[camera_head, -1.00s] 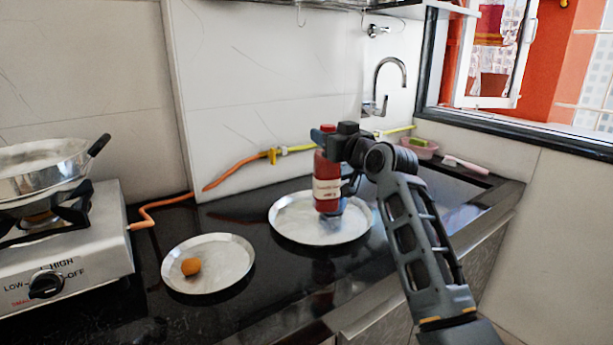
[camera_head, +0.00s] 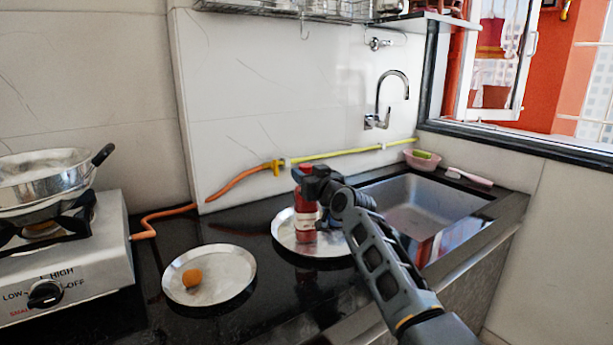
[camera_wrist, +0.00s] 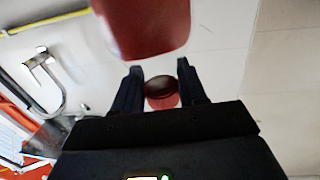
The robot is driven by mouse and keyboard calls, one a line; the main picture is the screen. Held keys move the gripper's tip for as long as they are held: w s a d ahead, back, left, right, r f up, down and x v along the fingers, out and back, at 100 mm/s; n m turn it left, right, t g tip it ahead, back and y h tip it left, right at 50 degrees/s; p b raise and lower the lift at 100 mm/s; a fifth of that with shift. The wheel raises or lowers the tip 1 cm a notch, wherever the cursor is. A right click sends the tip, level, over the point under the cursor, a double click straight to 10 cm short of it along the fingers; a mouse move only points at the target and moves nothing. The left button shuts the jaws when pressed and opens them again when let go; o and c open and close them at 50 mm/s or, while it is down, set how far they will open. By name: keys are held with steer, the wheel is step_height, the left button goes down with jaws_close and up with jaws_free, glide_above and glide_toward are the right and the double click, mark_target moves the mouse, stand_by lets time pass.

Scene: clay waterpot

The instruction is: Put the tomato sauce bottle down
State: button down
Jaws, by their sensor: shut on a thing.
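My gripper (camera_head: 306,183) is shut on the bottle's upper part, coming from the right. In the wrist view, my gripper's two dark fingers (camera_wrist: 160,88) stand on either side of a small red part with a dark round top. A large red shape (camera_wrist: 150,25) fills the top there.
A smaller steel plate (camera_head: 232,262) with an orange-brown ball (camera_head: 192,278) lies to the left. A gas stove (camera_head: 75,262) with a pan (camera_head: 45,178) stands at the far left. The sink (camera_head: 425,205) is to the right. An orange hose (camera_head: 235,186) runs along the wall.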

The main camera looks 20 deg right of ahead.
stand_by(0.3)
steer(key=c, duration=0.6)
jaws_free()
steer(key=s+d, duration=0.2)
steer(key=s, duration=1)
steer(key=shift+p, duration=0.4)
